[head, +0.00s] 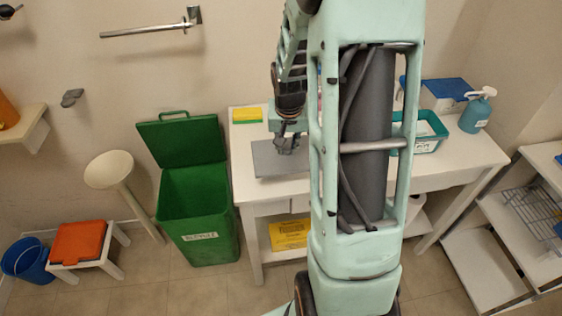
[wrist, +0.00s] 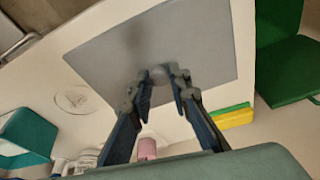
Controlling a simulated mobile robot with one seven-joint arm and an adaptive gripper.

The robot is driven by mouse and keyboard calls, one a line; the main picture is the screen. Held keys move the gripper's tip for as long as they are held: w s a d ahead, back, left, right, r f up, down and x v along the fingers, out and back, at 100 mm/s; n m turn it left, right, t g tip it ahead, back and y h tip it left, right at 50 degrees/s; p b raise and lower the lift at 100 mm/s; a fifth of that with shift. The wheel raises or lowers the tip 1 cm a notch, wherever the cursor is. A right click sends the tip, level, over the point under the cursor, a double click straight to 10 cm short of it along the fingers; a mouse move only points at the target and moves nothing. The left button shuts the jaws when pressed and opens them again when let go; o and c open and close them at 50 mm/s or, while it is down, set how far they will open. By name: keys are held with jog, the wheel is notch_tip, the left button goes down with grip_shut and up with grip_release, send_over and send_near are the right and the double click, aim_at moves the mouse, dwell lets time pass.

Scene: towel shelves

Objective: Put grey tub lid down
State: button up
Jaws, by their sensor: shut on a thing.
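The grey tub lid (head: 265,160) is a flat grey rectangle over the left part of the white table (head: 245,190). It lies level in the head view; I cannot tell whether its underside touches the tabletop. In the wrist view the lid (wrist: 200,45) fills the upper middle, with a small round knob (wrist: 158,74) on it. My gripper (wrist: 160,80) is shut on that knob, its fingers on either side. In the head view my gripper (head: 287,148) is above the lid, and my arm hides part of the table to its right.
A yellow and green sponge (head: 247,115) lies behind the lid. A teal tub (head: 427,144), a pump bottle (head: 476,112) and a blue-topped box (head: 447,88) stand at the right of the table. A green bin (head: 197,210) with its lid up stands left of the table.

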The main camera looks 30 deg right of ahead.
aim_at(281, 156)
jog(key=w+f, duration=0.1)
jog(key=w+f+b, duration=0.1)
jog(key=f, duration=0.1)
jog(key=shift+w+a+f, duration=0.15)
jog(key=shift+w, duration=0.1)
jog(key=shift+b+x, duration=1.3)
jog(key=shift+x, duration=0.45)
jog(key=shift+s+a, duration=0.1)
jog(key=shift+a, duration=0.1)
jog(key=shift+f, duration=0.2)
jog(key=o, duration=0.9)
jog(key=shift+o, duration=0.2)
